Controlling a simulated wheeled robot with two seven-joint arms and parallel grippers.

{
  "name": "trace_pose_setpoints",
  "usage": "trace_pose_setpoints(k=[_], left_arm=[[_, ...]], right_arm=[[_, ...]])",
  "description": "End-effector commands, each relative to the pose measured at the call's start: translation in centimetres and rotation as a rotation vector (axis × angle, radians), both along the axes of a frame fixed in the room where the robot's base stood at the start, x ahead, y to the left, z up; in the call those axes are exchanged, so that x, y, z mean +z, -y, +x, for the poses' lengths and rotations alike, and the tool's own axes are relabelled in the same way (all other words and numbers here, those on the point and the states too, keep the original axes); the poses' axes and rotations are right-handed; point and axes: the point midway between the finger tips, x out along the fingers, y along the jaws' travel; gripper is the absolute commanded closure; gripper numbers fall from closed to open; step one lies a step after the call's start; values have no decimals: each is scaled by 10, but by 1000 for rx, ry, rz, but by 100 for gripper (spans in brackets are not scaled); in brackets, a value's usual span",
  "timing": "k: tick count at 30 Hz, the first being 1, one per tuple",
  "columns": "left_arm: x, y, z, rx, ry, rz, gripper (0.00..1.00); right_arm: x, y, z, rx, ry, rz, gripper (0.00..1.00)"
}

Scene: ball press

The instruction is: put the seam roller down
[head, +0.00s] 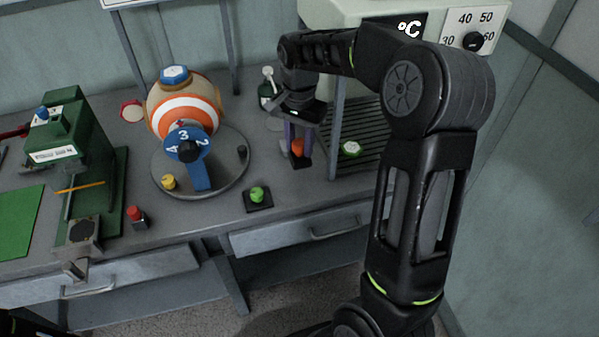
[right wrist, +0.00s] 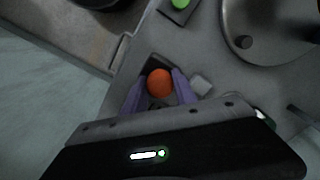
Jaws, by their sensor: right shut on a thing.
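The seam roller (head: 297,147) shows as a rounded orange end between my right gripper's purple fingers. It also shows as an orange knob (right wrist: 160,83) in the right wrist view. My right gripper (head: 298,148) is shut on it, close above the bench, and points down; its fingers also show in the right wrist view (right wrist: 159,90). A dark stand (head: 303,164) lies right under the roller; I cannot tell whether the roller touches it. The roller's lower part is hidden. My left gripper is not in view.
A green button (head: 258,194) stands left of the gripper, near the bench's front edge. A round plate with a striped ball (head: 184,106) and numbered dial is further left. A ribbed rack (head: 372,150) with a temperature unit (head: 345,12) is at right. My right forearm hides part of it.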

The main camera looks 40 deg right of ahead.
Motion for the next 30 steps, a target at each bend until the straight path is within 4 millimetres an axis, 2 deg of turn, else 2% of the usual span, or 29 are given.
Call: trace_pose_setpoints(k=[6,18,25,30], left_arm=[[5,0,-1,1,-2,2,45],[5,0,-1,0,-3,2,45],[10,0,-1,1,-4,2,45],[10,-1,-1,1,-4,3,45]], right_arm=[[-37,0,-1,1,-4,1,100],[-46,0,0,1,-1,0,100],[-74,0,-1,0,-4,1,100],[-82,0,0,0,0,1,100]])
